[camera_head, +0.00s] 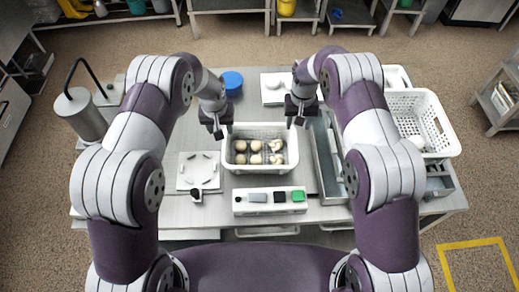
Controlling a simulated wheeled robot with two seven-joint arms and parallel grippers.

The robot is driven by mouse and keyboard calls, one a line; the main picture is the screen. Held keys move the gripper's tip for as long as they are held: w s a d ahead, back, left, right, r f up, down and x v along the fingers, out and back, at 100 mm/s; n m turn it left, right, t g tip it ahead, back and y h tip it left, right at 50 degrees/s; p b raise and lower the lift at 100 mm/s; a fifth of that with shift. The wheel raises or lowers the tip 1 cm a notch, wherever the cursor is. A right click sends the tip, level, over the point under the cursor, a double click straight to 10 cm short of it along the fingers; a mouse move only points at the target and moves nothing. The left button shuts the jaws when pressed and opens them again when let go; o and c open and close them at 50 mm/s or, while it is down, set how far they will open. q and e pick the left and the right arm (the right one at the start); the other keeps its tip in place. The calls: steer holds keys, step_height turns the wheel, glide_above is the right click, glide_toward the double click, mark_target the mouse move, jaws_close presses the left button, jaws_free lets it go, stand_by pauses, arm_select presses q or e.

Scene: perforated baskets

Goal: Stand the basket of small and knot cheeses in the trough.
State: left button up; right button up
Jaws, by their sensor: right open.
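The white perforated basket (262,168) stands on the metal table in the middle, holding several small round cheeses and knot-shaped cheeses. The metal trough (325,165) lies to the right of the basket, partly hidden behind my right arm. My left gripper (217,132) is over the basket's left end, close to its rim; its finger gap is too small to judge. My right gripper (298,122) is open and empty near the basket's back right corner. I cannot tell whether either gripper touches the rim.
Another white basket (447,142) with pale contents stands at the right. A white device with coloured buttons (269,200) lies in front of the middle basket. A white square plate (199,171), a grey cylinder (80,115) and a blue round item (232,80) stand left and behind.

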mark_target(225, 144)
arm_select(q)
steer(key=f, duration=0.4)
steer(key=w+f, duration=0.1)
steer(key=f, duration=0.7)
steer(key=shift+w+d+f, duration=0.1)
steer(key=shift+w, duration=0.1)
arm_select(e)
steer(key=f, duration=1.2)
steer(key=shift+s+d+f, duration=0.1)
steer(key=shift+s+f, duration=0.1)
steer(key=shift+s, duration=0.05)
arm_select(q)
jaws_close()
arm_select(e)
jaws_close()
steer(key=shift+r, duration=0.1)
